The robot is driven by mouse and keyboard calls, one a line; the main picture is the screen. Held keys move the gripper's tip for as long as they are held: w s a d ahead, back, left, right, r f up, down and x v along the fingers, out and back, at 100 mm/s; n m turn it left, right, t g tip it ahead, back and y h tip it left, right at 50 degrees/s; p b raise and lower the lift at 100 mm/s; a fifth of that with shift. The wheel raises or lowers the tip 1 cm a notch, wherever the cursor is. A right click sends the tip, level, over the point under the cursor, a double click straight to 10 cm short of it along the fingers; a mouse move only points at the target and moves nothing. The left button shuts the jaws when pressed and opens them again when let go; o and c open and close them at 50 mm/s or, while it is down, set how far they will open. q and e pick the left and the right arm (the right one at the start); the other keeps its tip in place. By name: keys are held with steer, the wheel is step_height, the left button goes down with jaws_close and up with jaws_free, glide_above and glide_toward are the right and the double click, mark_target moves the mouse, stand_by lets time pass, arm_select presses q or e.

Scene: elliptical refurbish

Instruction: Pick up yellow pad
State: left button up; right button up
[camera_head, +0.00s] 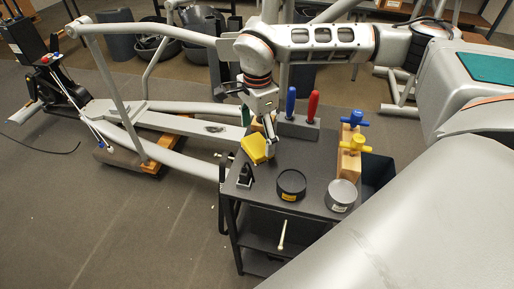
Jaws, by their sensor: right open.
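The yellow pad (254,149) lies near the left back part of the dark cart top (322,150). My right gripper (265,145) reaches in from the right and points down at the pad. Its fingers are open, with one finger beside the pad's right edge. The gripper covers part of the pad's surroundings, and I cannot tell whether the fingers touch it. My left gripper is not in view.
Blue and red handled tools (313,104) stand in a holder behind. Wooden blocks with blue and yellow knobs (349,162), a black round tin (291,184) and a grey round tin (341,194) share the cart. The elliptical frame (170,122) stands at left.

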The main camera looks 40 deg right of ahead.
mark_target(257, 144)
step_height(257, 144, down, 4)
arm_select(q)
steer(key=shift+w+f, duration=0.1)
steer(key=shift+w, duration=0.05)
arm_select(e)
steer(key=shift+s+a, duration=0.1)
steer(key=shift+c, duration=0.3)
steer(key=c, duration=1.1)
steer(key=shift+r, duration=0.1)
arm_select(q)
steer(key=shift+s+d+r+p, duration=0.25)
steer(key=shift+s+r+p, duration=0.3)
steer(key=shift+p, duration=0.6)
arm_select(e)
steer(key=shift+r, duration=10)
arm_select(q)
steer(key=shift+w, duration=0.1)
